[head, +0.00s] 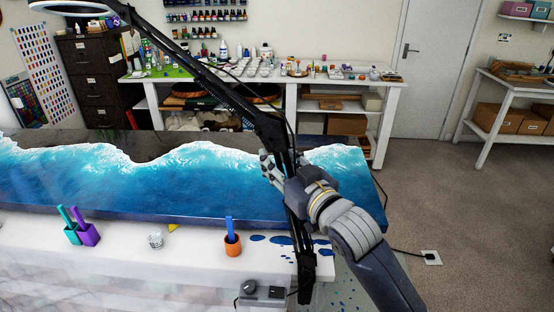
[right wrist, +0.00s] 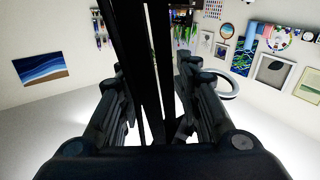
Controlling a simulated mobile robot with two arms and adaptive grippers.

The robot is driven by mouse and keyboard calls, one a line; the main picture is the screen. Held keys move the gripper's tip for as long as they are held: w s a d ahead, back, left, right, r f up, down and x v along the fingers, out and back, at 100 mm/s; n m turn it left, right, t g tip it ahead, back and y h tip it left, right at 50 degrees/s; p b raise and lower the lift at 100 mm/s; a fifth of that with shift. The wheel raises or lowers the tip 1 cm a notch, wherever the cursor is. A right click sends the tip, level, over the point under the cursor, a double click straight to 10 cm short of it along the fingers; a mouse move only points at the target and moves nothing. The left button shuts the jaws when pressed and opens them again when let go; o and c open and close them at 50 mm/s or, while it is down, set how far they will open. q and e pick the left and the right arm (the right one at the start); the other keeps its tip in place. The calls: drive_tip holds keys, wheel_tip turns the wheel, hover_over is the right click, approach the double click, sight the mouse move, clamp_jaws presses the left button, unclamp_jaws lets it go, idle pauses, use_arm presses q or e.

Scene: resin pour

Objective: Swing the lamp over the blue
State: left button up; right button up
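The lamp has a long black jointed arm (head: 215,84) and a pale ring head (head: 70,5) at the top left of the head view, cut by the frame edge. Its post goes down to the white bench's front right corner. The blue (head: 120,178) is the glossy wave-patterned resin slab across the bench, with white foam lines and a dark far strip. My right gripper (head: 270,168) has its fingers around the lamp's lower arm. In the right wrist view, the black lamp bars (right wrist: 150,60) run between the two fingers, which look closed on them. My left gripper is out of view.
Blue spills (head: 281,240) lie near the post. Open floor (head: 440,200) lies to the right.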

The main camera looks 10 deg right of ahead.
sight(290, 172)
drive_tip(key=shift+s, duration=0.15)
drive_tip(key=v, duration=0.7)
drive_tip(key=shift+s+d, duration=0.1)
drive_tip(key=shift+d, duration=0.05)
drive_tip(key=shift+c, duration=0.2)
